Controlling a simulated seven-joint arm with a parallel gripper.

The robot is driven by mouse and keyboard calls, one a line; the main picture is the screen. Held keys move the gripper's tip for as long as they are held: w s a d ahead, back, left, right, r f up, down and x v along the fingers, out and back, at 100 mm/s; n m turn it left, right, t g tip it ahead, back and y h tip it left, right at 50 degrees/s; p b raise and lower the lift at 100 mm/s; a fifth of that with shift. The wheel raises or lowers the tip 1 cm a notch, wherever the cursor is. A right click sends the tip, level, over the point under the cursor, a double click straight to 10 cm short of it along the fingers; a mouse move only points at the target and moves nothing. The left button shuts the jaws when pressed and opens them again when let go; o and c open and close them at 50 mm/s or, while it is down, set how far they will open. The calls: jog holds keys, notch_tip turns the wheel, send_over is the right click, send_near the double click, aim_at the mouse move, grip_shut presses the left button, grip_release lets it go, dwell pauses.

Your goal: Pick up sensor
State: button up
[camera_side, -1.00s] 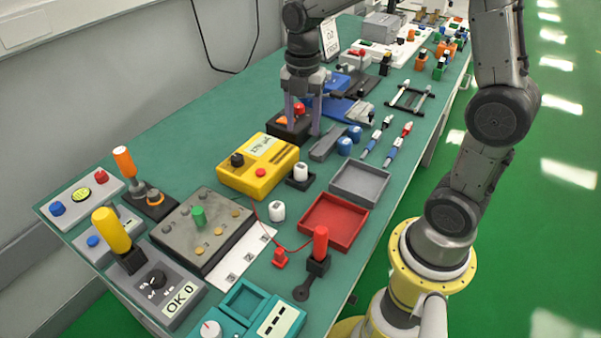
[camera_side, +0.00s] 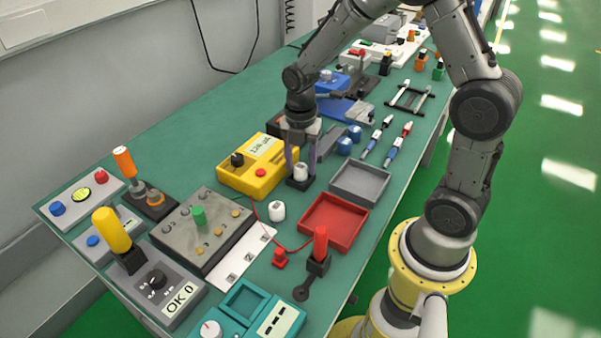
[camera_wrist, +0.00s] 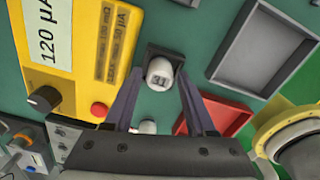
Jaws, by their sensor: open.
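A small white cylindrical piece with dark marks on its face, which looks like the sensor (camera_side: 300,173), sits in a black holder (camera_side: 298,185) right of the yellow meter. In the wrist view the sensor (camera_wrist: 159,74) is centred ahead, in its black holder (camera_wrist: 151,54). My gripper (camera_side: 302,167) is open over it, with one finger on each side. The wrist view shows my gripper (camera_wrist: 160,84) with its fingers spread and tips near the sensor's sides; I cannot tell whether they touch it. A second similar white piece (camera_side: 277,211) stands on the table nearer the front.
The yellow meter (camera_side: 258,184) is close on the left. A grey tray (camera_side: 338,188) and a red tray (camera_side: 311,224) lie to the right. A red cable runs past the second white piece. Blue knobs (camera_side: 345,146) stand behind.

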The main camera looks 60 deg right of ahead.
jog(key=shift+c, duration=0.2)
grip_shut()
jog(key=shift+r, duration=0.1)
